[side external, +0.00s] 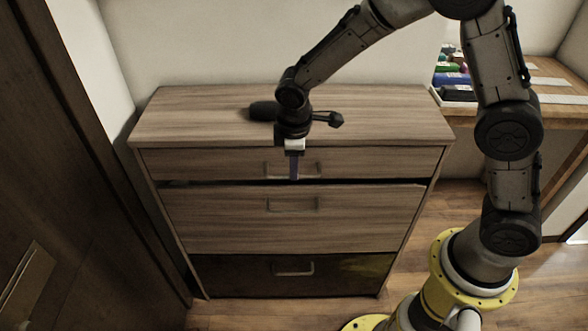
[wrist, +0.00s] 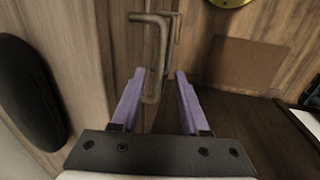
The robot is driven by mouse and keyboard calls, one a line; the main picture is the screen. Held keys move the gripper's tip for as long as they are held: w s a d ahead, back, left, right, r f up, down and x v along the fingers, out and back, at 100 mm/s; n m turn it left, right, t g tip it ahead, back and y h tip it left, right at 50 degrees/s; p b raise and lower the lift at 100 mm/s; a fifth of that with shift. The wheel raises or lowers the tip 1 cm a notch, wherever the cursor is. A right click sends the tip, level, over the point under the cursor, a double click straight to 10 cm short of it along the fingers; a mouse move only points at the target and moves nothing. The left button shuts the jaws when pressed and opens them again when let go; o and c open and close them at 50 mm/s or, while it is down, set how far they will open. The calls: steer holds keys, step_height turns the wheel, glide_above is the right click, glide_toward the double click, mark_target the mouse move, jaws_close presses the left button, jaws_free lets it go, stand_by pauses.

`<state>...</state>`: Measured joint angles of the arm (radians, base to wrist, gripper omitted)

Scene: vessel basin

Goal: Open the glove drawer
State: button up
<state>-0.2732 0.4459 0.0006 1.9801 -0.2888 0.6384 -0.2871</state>
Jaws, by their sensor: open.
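A wooden chest (side external: 290,115) has three drawers; no label shows which is the glove drawer. The top drawer (side external: 210,163) has a thin bar handle (side external: 312,168). The middle drawer (side external: 230,225), with its handle (side external: 292,204), stands slightly out, with a dark gap above it.
A wooden table (side external: 550,114) with colored items (side external: 452,78) stands at the right. A dark wooden door or panel (side external: 75,200) stands close at the left. The floor (side external: 265,315) in front of the chest is clear apart from my base at the right.

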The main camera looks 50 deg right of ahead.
steer(key=shift+w+d+f, duration=0.1)
steer(key=shift+f, duration=0.6)
steer(key=shift+w+d+f, duration=0.1)
steer(key=shift+f, duration=0.6)
jaws_close()
stand_by(0.5)
